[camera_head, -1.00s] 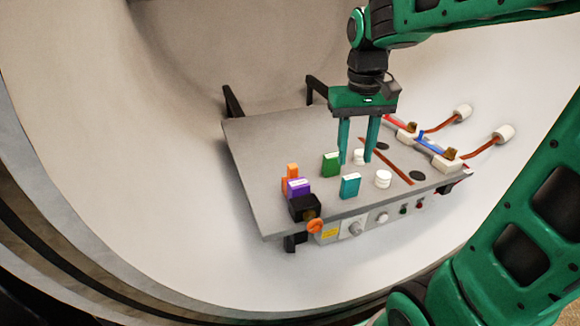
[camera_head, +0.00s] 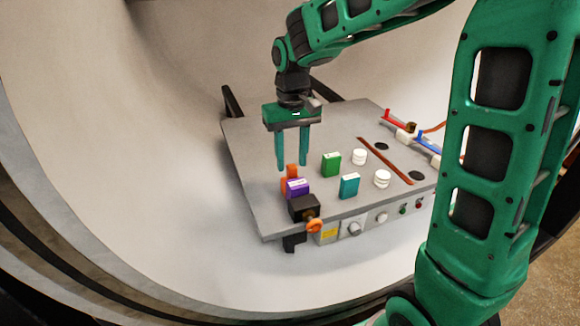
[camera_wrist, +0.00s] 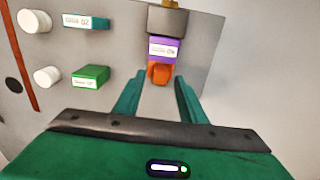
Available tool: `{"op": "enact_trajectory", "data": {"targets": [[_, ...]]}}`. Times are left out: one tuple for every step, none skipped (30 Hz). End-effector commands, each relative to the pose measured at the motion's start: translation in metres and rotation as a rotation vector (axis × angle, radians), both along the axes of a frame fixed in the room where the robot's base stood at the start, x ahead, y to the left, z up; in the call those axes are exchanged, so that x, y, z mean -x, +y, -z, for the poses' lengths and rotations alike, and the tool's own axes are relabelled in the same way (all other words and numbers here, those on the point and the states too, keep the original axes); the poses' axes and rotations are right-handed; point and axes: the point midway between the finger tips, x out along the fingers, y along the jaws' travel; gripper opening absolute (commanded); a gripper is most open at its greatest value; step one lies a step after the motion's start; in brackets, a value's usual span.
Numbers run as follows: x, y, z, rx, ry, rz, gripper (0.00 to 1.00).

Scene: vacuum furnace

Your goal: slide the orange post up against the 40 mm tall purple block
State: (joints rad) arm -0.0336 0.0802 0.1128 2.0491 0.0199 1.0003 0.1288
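The orange post (camera_head: 292,171) stands on the grey plate just behind the purple block (camera_head: 297,189). In the wrist view the orange post (camera_wrist: 160,74) appears directly below the labelled purple block (camera_wrist: 164,49); I cannot tell whether they touch. My gripper (camera_head: 292,165) is open and points down over the post. In the wrist view its fingertips (camera_wrist: 160,82) lie left and right of the post, with no contact visible.
A green block (camera_head: 331,164), a teal block (camera_head: 349,186) and white cylinders (camera_head: 382,179) stand to the right on the grey plate (camera_head: 258,150). A brown strip (camera_head: 385,160) and red and blue levers lie farther right. The plate's left side is clear.

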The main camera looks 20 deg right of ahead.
Motion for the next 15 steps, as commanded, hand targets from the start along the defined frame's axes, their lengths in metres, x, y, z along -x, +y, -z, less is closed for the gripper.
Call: {"op": "enact_trajectory", "data": {"targets": [[0.001,0.000,0.008,0.000,0.003,0.000,0.38],[0.001,0.000,0.011,0.000,0.004,0.000,0.38],[0.000,0.000,0.016,0.000,0.003,0.000,0.38],[0.000,0.000,0.018,0.000,0.002,0.000,0.38],[0.000,0.000,0.021,0.000,0.002,0.000,0.38],[0.000,0.000,0.023,0.000,0.001,0.000,0.38],[0.000,0.000,0.025,0.000,0.000,0.000,0.38],[0.000,0.000,0.026,0.000,0.000,0.000,0.38],[0.000,0.000,0.028,0.000,0.000,0.000,0.38],[0.000,0.000,0.028,0.000,0.000,0.000,0.38],[0.000,0.000,0.029,0.000,0.000,0.000,0.38],[0.000,0.000,0.029,0.000,0.000,0.000,0.38],[0.000,0.000,0.029,0.000,0.000,0.000,0.38],[0.000,0.000,0.029,0.000,0.000,0.000,0.38],[0.000,0.000,0.029,0.000,0.000,0.000,0.38]]}}
